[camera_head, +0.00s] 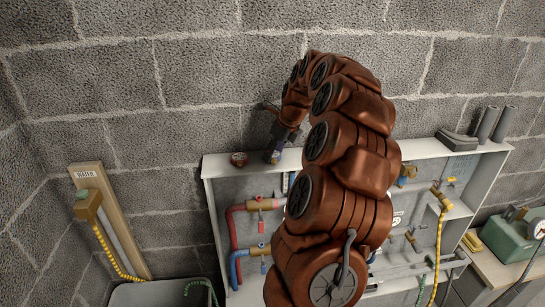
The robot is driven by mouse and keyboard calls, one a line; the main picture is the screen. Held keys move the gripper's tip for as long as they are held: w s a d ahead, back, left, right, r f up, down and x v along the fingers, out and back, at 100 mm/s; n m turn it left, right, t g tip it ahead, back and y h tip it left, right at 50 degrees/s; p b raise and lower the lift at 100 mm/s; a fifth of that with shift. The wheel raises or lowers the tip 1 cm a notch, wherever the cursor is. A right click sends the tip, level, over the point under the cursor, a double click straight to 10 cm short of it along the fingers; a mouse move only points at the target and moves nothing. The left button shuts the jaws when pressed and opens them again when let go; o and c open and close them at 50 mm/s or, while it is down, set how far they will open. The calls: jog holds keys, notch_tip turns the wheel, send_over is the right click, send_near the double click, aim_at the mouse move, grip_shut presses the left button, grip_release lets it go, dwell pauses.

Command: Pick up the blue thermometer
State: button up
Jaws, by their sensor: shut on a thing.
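My gripper (279,144) points down at the top ledge of the white wall cabinet (208,190), left of its middle. It is shut on a small bluish thing, which I take to be the blue thermometer (275,157). Only a little of the thermometer shows below the fingers, and its shape is too small to make out. I cannot tell whether it touches the ledge or is just above it. My brown arm hides the middle of the cabinet.
A small reddish round object (238,159) sits left of my gripper on the ledge. A dark box (457,141) and two grey cylinders (488,123) stand at the ledge's right end. Red pipes (237,220) and valves fill the cabinet. A wooden board (115,220) leans at left. Block wall stands behind.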

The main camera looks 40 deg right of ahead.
aim_at(275, 154)
jog(key=c, duration=0.4)
jog(key=shift+c, duration=0.2)
jog(key=shift+r, duration=0.1)
jog(key=shift+d+r+b, duration=0.1)
jog(key=shift+r+b, duration=0.65)
jog(key=shift+r, duration=0.85)
jog(key=shift+s+r, duration=0.1)
jog(key=shift+s, duration=0.05)
jog(key=s+a+r+b, duration=0.1)
jog(key=s+a+b, duration=0.3)
jog(key=s, duration=1)
jog(key=shift+s+a+r, duration=0.2)
jog(key=shift+s+a, duration=0.2)
jog(key=shift+a, duration=0.35)
